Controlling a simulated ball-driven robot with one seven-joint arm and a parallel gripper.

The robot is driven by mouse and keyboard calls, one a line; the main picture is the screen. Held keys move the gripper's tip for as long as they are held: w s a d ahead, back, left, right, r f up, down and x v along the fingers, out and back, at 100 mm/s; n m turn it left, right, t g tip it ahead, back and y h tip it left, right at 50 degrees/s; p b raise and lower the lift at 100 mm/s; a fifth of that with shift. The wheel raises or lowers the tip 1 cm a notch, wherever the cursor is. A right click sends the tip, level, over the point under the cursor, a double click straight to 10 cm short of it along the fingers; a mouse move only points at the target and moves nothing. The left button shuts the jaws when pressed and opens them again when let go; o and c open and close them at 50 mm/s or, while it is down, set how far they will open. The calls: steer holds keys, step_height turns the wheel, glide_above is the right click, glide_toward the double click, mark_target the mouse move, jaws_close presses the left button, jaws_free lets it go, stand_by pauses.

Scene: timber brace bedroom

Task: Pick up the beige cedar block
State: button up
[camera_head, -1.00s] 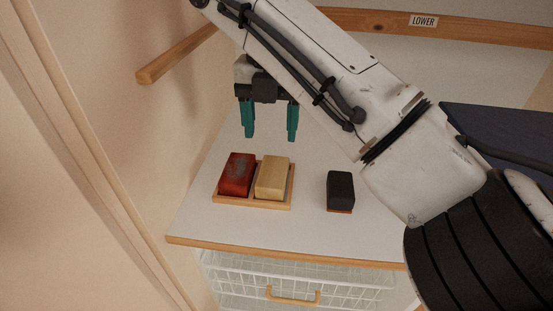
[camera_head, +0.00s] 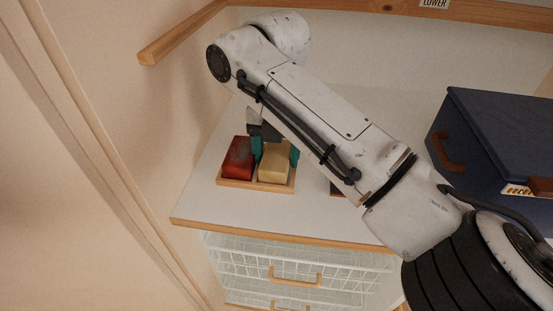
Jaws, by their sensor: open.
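The beige cedar block (camera_head: 273,165) lies in the right part of a small wooden tray (camera_head: 238,184) on the white top of the drawer unit. A red block (camera_head: 238,158) lies beside it in the left part of the tray. My gripper (camera_head: 276,157) is open, with one teal finger on each side of the beige block at its far end. The left finger reaches between the red and beige blocks. Whether the fingers touch the beige block cannot be told.
The black block on the right is mostly hidden behind my arm. A dark blue case (camera_head: 492,140) stands at the right. A white wire drawer (camera_head: 295,261) with a wooden handle is below. The white top (camera_head: 240,215) is clear in front of the tray.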

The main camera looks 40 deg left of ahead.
steer(key=shift+f, duration=0.1)
steer(key=c, duration=0.7)
steer(key=shift+c, duration=0.2)
